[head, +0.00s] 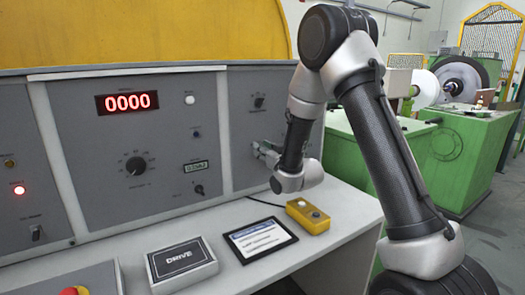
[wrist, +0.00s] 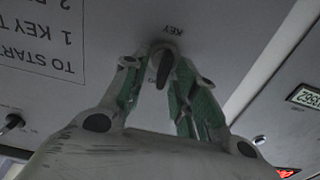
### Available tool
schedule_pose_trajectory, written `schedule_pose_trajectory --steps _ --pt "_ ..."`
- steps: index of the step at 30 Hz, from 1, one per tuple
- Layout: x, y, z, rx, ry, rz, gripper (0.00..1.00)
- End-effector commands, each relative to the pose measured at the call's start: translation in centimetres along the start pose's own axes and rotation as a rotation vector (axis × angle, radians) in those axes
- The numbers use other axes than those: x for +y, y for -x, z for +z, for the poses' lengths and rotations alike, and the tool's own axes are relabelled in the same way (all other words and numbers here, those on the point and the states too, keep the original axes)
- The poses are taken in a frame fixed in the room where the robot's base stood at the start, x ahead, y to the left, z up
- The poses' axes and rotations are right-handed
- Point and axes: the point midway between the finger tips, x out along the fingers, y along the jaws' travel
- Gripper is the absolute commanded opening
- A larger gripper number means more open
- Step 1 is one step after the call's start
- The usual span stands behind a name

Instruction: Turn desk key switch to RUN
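The key switch (wrist: 165,67) is a dark, narrow key in a round mount on the grey panel, labelled KEY in the wrist view, where the lettering appears upside down. My gripper (wrist: 160,80) has its two green-padded fingers spread on either side of the key, with gaps visible between. Contact with the key cannot be made out. In the head view my gripper (head: 265,153) is at the right-hand desk panel, and the gripper and arm hide the key there. The RUN marking is not legible.
The desk panel holds a red 0000 display (head: 127,103), a large dial (head: 136,165) and another knob (head: 259,101). On the desktop are a DRIVE box (head: 181,261), a tablet (head: 260,239) and a yellow button box (head: 308,215) below my wrist. Green machinery (head: 462,150) stands at right.

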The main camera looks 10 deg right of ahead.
Motion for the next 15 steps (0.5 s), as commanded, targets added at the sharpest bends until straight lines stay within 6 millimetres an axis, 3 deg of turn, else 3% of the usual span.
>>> schedule_pose_trajectory --steps 8,13,15 --pt "-0.01 -0.27 0.00 0.000 0.000 0.000 0.29" --pt "-0.01 -0.26 0.00 0.000 0.000 0.000 0.00" --pt "-0.01 -0.26 -0.01 0.000 0.000 0.000 0.00"
